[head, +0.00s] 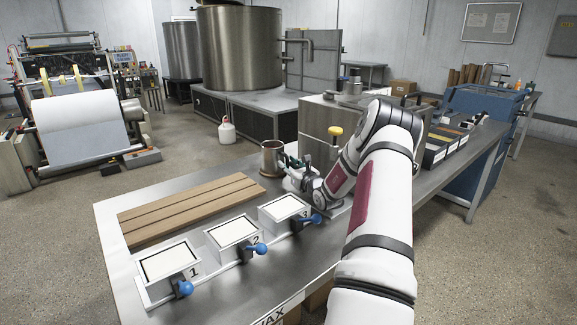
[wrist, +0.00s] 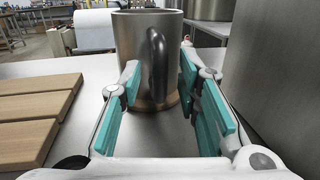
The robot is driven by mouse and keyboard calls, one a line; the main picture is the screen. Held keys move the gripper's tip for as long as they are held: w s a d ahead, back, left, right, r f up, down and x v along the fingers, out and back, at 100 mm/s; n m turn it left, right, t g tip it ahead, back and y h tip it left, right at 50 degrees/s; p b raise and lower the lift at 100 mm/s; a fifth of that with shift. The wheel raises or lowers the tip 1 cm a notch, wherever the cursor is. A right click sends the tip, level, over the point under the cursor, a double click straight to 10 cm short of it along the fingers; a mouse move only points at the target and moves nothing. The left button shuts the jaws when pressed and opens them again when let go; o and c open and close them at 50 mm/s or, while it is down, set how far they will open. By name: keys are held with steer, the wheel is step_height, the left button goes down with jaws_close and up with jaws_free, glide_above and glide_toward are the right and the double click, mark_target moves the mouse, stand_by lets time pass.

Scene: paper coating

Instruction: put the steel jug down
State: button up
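The steel jug (head: 271,159) stands upright on the steel table, at the right end of the wooden boards. In the wrist view the jug (wrist: 134,40) is close ahead, with its dark handle (wrist: 158,66) facing me. A round wood-coloured disc (wrist: 152,105) shows under its base. My gripper (head: 292,162) is at the jug's right side in the head view. In the wrist view my gripper (wrist: 158,90) has its teal pads wide apart, one either side of the handle, with visible gaps to it. It looks open and holds nothing.
Wooden boards (head: 190,209) lie left of the jug. Three numbered white trays with blue-knobbed levers, such as tray 2 (head: 233,233), line the table's front. A steel box (head: 325,125) stands close behind my gripper. Bare tabletop (head: 112,232) shows at the left edge.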

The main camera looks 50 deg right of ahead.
steer(key=shift+r, duration=0.15)
steer(key=v, duration=1.2)
steer(key=shift+p, duration=0.4)
